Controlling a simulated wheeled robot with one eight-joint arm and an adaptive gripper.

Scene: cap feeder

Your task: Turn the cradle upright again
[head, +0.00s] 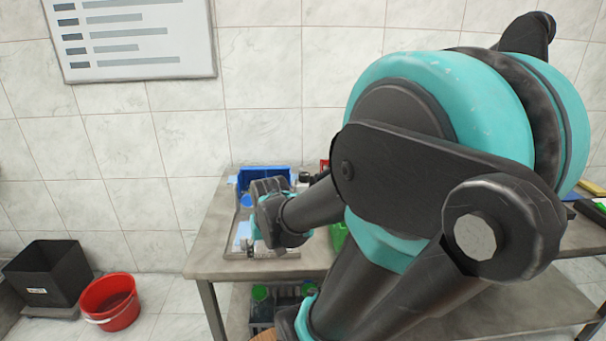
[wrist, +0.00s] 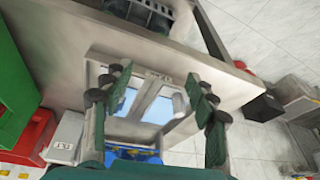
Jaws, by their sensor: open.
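In the wrist view my gripper (wrist: 160,88) is open, its two green-padded fingers spread apart with nothing held between them. Beyond and between the fingers lies a pale grey frame or tray (wrist: 92,72) with light blue areas inside and a grey bar (wrist: 153,98) across its middle. A small pale cylindrical piece (wrist: 179,103) shows near the right finger. I cannot tell which of these parts is the cradle, or how it is tilted. In the head view my gripper (head: 262,238) is over the left part of the table, largely hidden by my arm.
The steel table (head: 212,240) carries a blue bin (head: 262,175) at the back and a green bin (head: 338,236) to the right. In the wrist view a grey labelled box (wrist: 64,136) stands left. A red bucket (head: 110,301) and black box (head: 48,272) are on the floor.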

